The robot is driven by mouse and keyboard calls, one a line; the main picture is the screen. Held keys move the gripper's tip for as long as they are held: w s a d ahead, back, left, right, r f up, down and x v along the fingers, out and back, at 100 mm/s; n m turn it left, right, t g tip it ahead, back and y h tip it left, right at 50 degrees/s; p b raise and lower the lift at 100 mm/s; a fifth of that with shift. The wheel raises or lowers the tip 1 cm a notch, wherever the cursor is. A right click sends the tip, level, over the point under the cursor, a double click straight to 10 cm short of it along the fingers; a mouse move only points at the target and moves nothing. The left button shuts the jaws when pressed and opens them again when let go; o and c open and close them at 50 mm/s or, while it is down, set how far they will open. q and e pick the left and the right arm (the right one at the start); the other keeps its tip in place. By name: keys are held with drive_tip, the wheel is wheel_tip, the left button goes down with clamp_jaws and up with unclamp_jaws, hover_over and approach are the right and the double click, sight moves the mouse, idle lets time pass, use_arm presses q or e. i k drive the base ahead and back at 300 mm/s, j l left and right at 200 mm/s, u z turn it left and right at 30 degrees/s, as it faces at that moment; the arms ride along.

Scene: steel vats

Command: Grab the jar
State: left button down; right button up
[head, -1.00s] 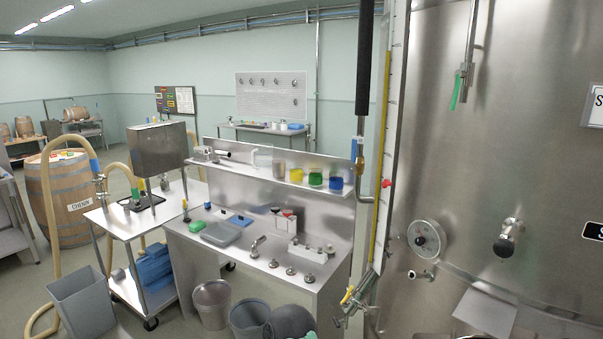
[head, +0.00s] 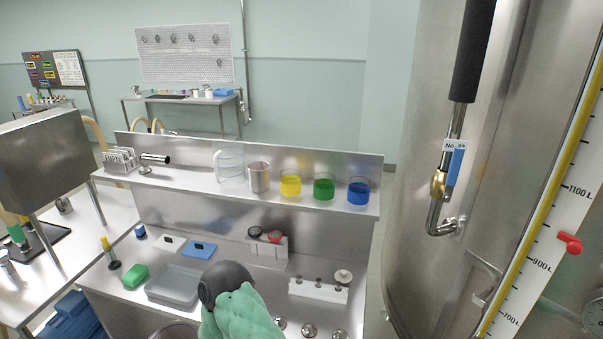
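Several jar-like vessels stand in a row on the steel shelf (head: 150,180) in the head view. From left to right they are a clear glass jug (head: 230,166), a pinkish-grey cup (head: 259,177), and clear glass jars holding yellow (head: 290,184), green (head: 324,188) and blue (head: 358,192) contents. The frames do not show which one is the jar meant. All stand upright and apart from any gripper. Neither of my grippers can be made out. A dark grey rounded part with a teal-green covering (head: 242,315) rises at the bottom centre; I cannot tell what it is.
Below the shelf, the steel counter holds a grey tray (head: 178,286), a green sponge (head: 134,276), a blue pad (head: 199,249) and a white rack (head: 318,291). A large steel vat (head: 425,150) with a handled pipe (head: 470,60) and a level scale (head: 555,210) stands at right.

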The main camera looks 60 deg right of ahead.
sight(324, 178)
drive_tip(key=i+z, duration=0.2)
drive_tip(key=z, duration=0.25)
drive_tip(key=i+z, duration=0.25)
drive_tip(key=z, duration=0.25)
drive_tip(key=i+j+z, duration=0.1)
drive_tip(key=z, duration=0.35)
drive_tip(key=i+j+z, duration=0.25)
drive_tip(key=z, duration=0.2)
